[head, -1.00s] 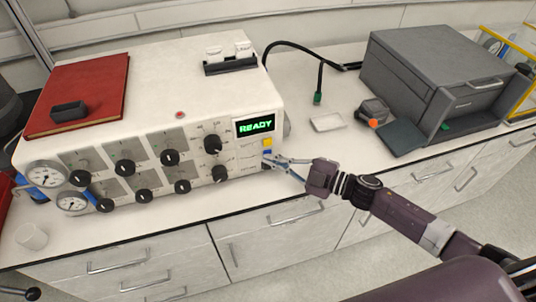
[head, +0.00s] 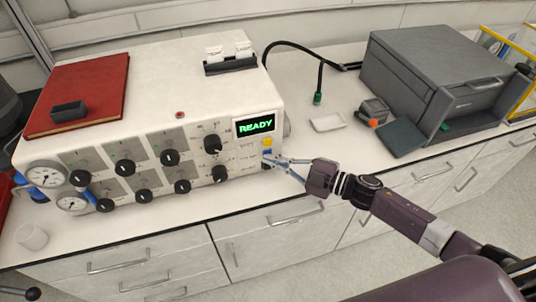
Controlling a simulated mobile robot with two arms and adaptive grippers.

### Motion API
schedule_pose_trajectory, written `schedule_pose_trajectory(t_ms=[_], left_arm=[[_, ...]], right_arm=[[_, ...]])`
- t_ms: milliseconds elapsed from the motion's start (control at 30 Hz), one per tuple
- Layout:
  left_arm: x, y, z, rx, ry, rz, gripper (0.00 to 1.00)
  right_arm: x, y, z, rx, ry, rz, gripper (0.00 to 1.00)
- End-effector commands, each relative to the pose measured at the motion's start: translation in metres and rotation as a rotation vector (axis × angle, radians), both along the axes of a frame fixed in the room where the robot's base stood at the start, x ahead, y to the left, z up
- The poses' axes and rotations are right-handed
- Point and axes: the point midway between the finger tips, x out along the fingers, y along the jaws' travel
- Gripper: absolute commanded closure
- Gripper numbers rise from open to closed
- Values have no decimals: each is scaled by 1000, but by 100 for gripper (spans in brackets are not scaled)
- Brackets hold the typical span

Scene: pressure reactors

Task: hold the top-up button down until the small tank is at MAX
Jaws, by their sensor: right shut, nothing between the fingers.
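The white reactor unit (head: 215,95) stands on the bench with a green "READY" display (head: 255,125) at the right of its front. Below the display are a yellow button (head: 267,142) and a blue button (head: 267,153). The button labels are too small to read, so I cannot tell which is the top-up button. My right gripper (head: 271,160) is shut and empty, its fingertips at the blue button; I cannot tell whether they press it. They partly cover the panel there. I cannot make out a small tank or a MAX mark. My left gripper is not in view.
Several black knobs and two gauges (head: 46,174) are on the unit's front. A red book (head: 85,85) lies on top. A grey box-shaped device (head: 430,75), a white dish (head: 327,122) and a cup (head: 31,237) stand on the bench. The front bench strip is mostly clear.

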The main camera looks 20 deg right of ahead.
Motion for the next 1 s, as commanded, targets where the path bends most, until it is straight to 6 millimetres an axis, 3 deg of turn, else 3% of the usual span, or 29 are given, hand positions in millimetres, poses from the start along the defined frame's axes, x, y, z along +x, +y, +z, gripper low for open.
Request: schedule_pose_trajectory(t_ms=[667,1000], left_arm=[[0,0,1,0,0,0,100],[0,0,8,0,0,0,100]], right_arm=[[0,0,0,0,0,-1,100],[-16,-1,0,0,1,-1,100]])
